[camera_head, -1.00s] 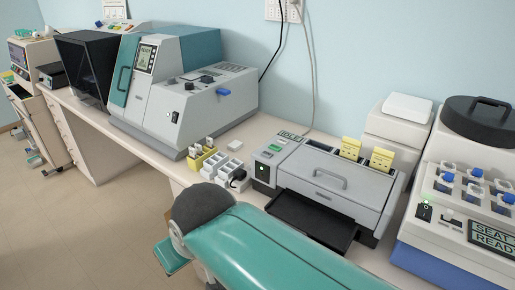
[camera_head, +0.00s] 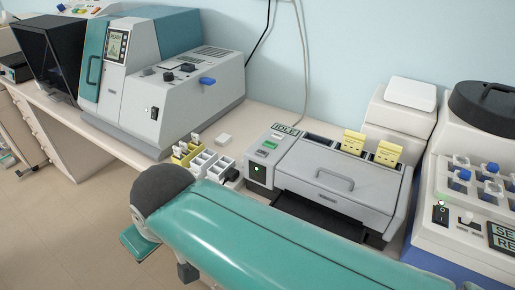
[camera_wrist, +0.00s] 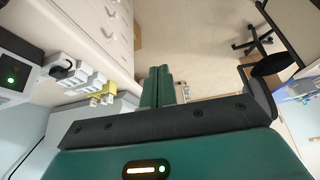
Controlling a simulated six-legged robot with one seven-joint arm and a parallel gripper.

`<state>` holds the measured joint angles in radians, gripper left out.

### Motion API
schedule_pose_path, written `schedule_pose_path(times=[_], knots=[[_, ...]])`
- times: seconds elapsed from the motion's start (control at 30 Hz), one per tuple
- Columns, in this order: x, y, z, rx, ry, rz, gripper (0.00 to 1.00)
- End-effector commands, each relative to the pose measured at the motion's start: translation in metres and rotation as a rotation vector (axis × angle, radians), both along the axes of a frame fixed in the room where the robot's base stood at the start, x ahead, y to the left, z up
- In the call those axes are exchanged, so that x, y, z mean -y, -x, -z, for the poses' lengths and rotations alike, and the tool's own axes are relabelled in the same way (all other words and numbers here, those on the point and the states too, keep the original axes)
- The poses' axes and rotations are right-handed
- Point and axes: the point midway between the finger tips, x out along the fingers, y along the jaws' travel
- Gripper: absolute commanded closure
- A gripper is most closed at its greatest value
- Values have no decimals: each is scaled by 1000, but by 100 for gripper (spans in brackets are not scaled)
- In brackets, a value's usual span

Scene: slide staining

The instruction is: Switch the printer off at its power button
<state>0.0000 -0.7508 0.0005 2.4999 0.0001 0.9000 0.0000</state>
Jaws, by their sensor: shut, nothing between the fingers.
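The printer (camera_head: 335,178) is a grey machine with a handled front cover, a small screen reading IDLE and a dark tray at its front. Its power button (camera_head: 258,174), a dark panel with a lit green light, is on the front left face. In the wrist view the lit green light (camera_wrist: 11,79) shows at the left edge. My gripper (camera_wrist: 158,71) shows in the wrist view with its two green fingers together and empty. It is apart from the printer, over the floor beside the bench drawers. My teal arm hides the bench front in the head view.
A white rack (camera_head: 203,164) and a yellow rack (camera_head: 186,153) stand left of the printer. A large grey-teal machine (camera_head: 165,85) is further left. A machine with blue-capped vials (camera_head: 460,182) stands at the right. In the wrist view an office chair (camera_wrist: 252,36) stands on open floor.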

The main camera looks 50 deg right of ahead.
Motion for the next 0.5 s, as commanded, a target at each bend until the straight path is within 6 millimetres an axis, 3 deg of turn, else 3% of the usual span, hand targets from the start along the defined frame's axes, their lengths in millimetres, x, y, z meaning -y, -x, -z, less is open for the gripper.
schedule_pose_path(times=[0.33,0.5], knots=[[5,-4,-3,6,-18,18,100],[34,-20,-21,46,-112,124,100]])
